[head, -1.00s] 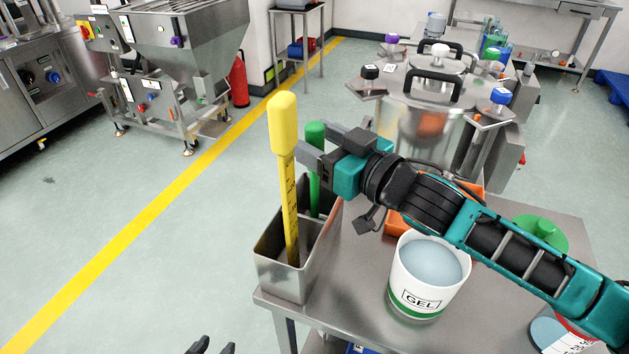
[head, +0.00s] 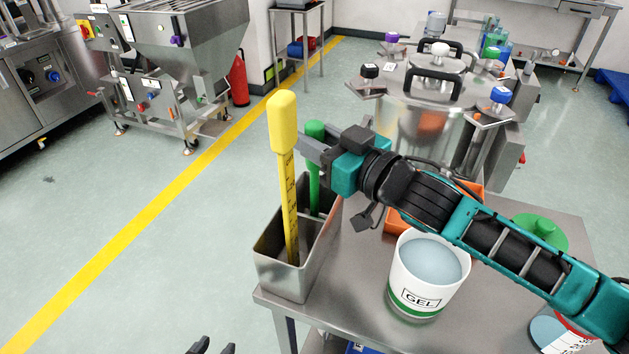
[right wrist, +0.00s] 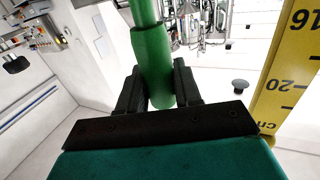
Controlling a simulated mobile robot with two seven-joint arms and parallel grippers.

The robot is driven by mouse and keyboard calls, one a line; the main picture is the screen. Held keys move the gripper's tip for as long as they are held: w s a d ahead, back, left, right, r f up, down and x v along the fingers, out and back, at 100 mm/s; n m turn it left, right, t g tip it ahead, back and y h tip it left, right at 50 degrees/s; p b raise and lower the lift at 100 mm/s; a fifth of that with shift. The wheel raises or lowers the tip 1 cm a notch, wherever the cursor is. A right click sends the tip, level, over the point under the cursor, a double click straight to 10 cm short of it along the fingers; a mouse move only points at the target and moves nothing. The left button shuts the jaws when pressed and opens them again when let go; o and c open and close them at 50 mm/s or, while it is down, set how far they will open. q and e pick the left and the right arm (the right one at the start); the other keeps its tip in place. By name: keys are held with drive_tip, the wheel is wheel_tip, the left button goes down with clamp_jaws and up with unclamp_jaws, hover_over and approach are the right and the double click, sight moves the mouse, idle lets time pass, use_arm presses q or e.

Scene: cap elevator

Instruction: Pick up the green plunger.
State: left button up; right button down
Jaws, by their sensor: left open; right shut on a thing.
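The green plunger (head: 314,188) stands upright in the metal holder (head: 280,282), behind the yellow plunger (head: 287,180). My right gripper (head: 316,150) comes in from the right and is shut on the green plunger just below its rounded top. In the right wrist view the green plunger (right wrist: 151,58) sits between the two dark fingers (right wrist: 158,90). The yellow plunger, with printed scale marks, also shows at the right of that view (right wrist: 288,75). My left gripper (head: 213,346) shows only as dark fingertips at the bottom edge, open and away from the holder.
A white GEL tub (head: 428,285) stands on the metal table (head: 345,305) right of the holder. An orange bin (head: 400,222) and a green lidded thing (head: 541,232) lie partly behind my right arm. A large steel vessel (head: 425,125) stands beyond the table.

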drive_tip(key=shift+r, duration=0.15)
wheel_tip(320, 180, up, 20)
drive_tip(key=p, duration=0.2)
drive_tip(key=shift+p, duration=0.3)
idle(0.4)
